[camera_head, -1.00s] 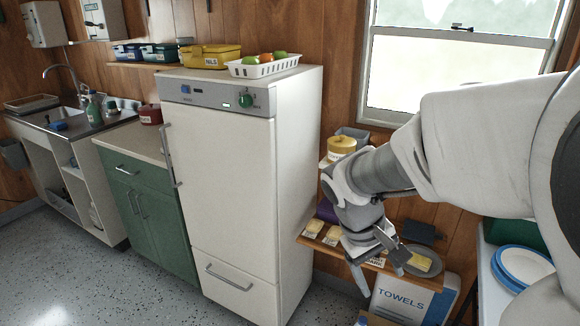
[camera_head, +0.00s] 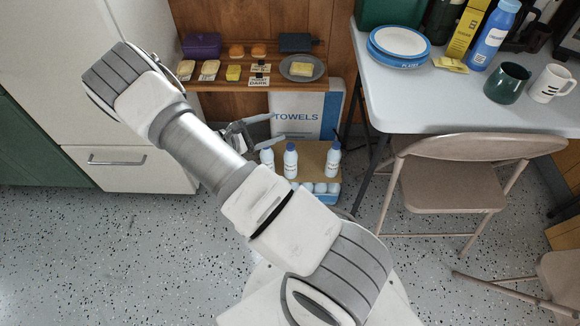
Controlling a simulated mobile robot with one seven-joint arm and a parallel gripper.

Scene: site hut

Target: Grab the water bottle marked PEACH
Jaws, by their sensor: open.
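Three small white bottles with blue caps stand upright on a low tan surface: a left one (camera_head: 267,162), a middle one (camera_head: 290,163) and a right one (camera_head: 333,161). Their labels are too small to read, so I cannot tell which is marked PEACH. A larger blue bottle (camera_head: 492,38) stands on the table at the upper right; its label is also unreadable. My gripper (camera_head: 277,127) is open and appears empty. In the picture it lies just above the left and middle bottles, its fingers pointing right; the true gap is hard to judge.
A TOWELS box (camera_head: 297,117) stands behind the bottles. Above is a wooden shelf (camera_head: 215,86) with food packs and a grey plate (camera_head: 303,68). The white table (camera_head: 440,105) and a folding chair (camera_head: 445,185) stand to the right. The speckled floor in front is open.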

